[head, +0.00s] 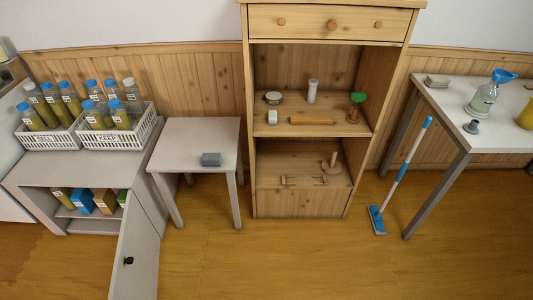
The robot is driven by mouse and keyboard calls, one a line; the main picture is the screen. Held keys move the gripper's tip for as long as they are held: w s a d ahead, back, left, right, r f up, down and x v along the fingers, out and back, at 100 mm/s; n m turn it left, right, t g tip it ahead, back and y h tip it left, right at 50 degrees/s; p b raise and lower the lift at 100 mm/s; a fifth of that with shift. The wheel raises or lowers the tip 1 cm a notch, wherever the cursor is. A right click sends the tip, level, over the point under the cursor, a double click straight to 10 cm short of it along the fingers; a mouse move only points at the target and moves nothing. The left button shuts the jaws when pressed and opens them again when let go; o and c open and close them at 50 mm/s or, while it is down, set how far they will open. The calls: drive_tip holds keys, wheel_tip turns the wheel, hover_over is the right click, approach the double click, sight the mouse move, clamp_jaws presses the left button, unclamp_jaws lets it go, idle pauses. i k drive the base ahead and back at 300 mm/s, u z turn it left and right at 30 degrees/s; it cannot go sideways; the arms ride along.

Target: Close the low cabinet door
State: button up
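The low cabinet (50,173) stands at the left in the head view. It is pale grey. Its door (137,254) stands open, swung out toward the front from the cabinet's right side. A small dark knob (128,261) sits on the door. Inside the open cabinet, a bottle, a blue box (82,201) and other small packages stand on a shelf. My gripper is not in view.
Two white baskets (126,132) of bottles stand on the cabinet. A small grey table (198,135) with a grey block stands right of it, then a wooden shelf unit (331,22). A blue mop (400,185) leans by the right table (470,113). The front floor is clear.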

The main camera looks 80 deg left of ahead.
sight(138, 239)
drive_tip(key=u, duration=4.4)
drive_tip(key=i, duration=1)
drive_tip(key=z, duration=0.1)
drive_tip(key=k, duration=1)
drive_tip(key=u, duration=1.25)
